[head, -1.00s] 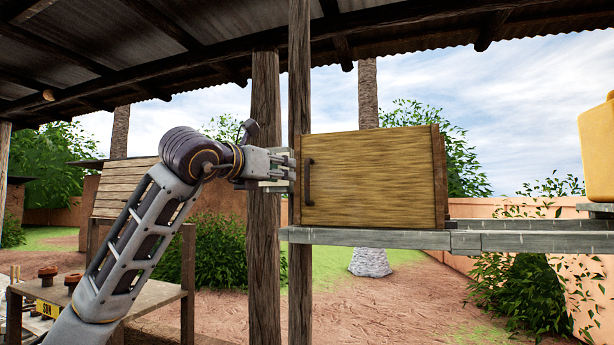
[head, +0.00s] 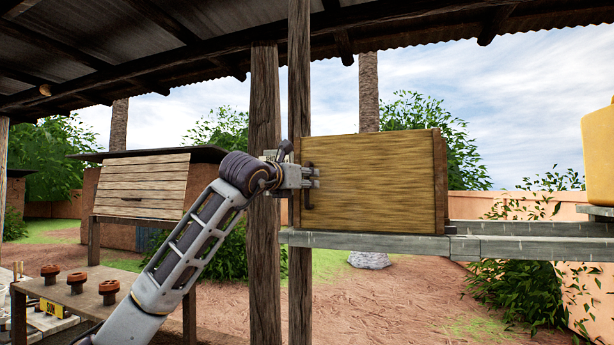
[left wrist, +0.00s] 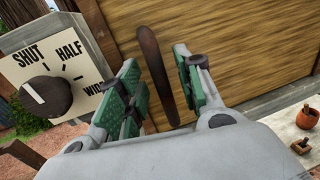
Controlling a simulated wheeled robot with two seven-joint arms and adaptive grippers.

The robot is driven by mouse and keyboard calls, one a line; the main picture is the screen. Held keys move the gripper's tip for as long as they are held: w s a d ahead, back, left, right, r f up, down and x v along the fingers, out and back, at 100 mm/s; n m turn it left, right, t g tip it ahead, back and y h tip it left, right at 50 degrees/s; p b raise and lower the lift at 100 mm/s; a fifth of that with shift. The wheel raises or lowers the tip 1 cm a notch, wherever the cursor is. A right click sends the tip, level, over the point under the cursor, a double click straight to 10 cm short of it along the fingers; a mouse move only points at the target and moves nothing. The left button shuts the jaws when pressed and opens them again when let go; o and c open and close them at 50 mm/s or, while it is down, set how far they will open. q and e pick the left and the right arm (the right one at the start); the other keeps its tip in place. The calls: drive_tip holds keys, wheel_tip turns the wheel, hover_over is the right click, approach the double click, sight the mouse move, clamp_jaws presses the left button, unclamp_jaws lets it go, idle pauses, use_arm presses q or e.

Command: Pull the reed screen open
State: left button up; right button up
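The reed screen (head: 385,182) is the straw-coloured front of a wooden box on a grey shelf. It looks closed, and a dark upright handle (head: 308,190) sits near its left edge. My left gripper (head: 315,177) is at this handle in the head view. In the left wrist view the handle (left wrist: 156,70) lies between the green finger pads of the open left gripper (left wrist: 160,88), with a gap to each finger. The screen (left wrist: 235,45) fills the background there. My right gripper is in neither view.
A dial (left wrist: 45,97) marked SHUT, HALF and WIDE is left of the handle, its mark towards SHUT. Wooden posts (head: 265,200) stand just left of the box. A yellow container (head: 598,155) stands on the shelf (head: 540,244) at right.

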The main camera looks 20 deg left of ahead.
use_arm(q)
drive_tip(key=shift+w+d, duration=0.15)
drive_tip(key=shift+w, duration=0.5)
clamp_jaws()
